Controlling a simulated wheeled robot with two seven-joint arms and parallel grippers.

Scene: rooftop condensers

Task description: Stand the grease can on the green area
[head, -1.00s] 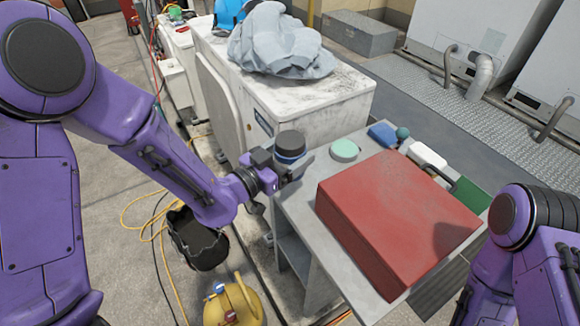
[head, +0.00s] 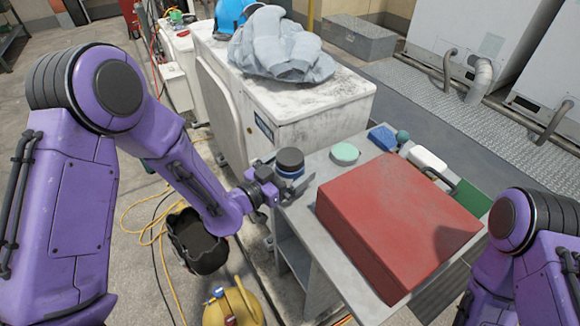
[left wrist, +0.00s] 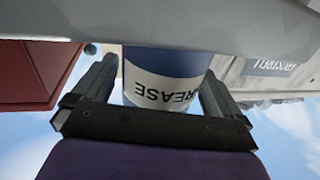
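The grease can (head: 291,163) has a dark lid and a blue body. It is upright at the left edge of the grey table (head: 300,225). In the left wrist view the can (left wrist: 165,85) shows an upside-down "GREASE" label, its lower part hidden by a grey surface. A dark green patch (head: 472,198) shows at the table's right, partly hidden behind the red box (head: 390,215). My right gripper is out of view.
The red box fills much of the table. Behind it are a mint-green round thing (head: 345,153), a blue block (head: 382,137) and a white item (head: 427,158). A condenser unit (head: 320,115) with a grey cloth stands behind. A black bucket (head: 200,245) is below my left arm.

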